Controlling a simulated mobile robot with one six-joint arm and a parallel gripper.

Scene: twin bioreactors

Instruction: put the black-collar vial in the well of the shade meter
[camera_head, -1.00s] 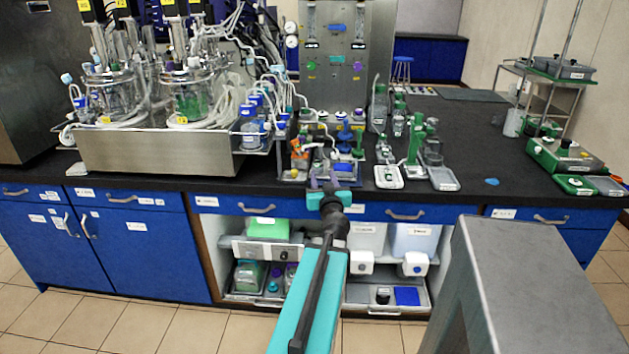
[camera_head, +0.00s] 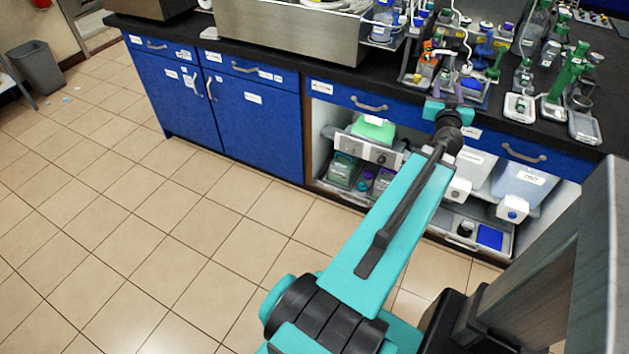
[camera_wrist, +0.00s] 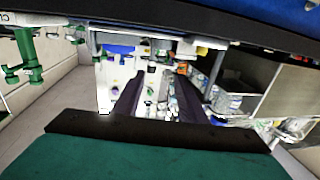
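My gripper (camera_head: 450,84) is at the front edge of the black bench, in front of a cluttered rack area. Its two dark fingers stand apart in the wrist view (camera_wrist: 157,90), with nothing visibly held between them. A small device with a blue face (camera_head: 472,90) sits just behind and right of the gripper; I cannot tell whether it is the shade meter. Small vials and bottles stand around it, with an orange item (camera_head: 428,56) to the left. I cannot make out which vial has a black collar.
Blue cabinets (camera_head: 250,120) and an open shelf with bins (camera_head: 373,127) are below.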

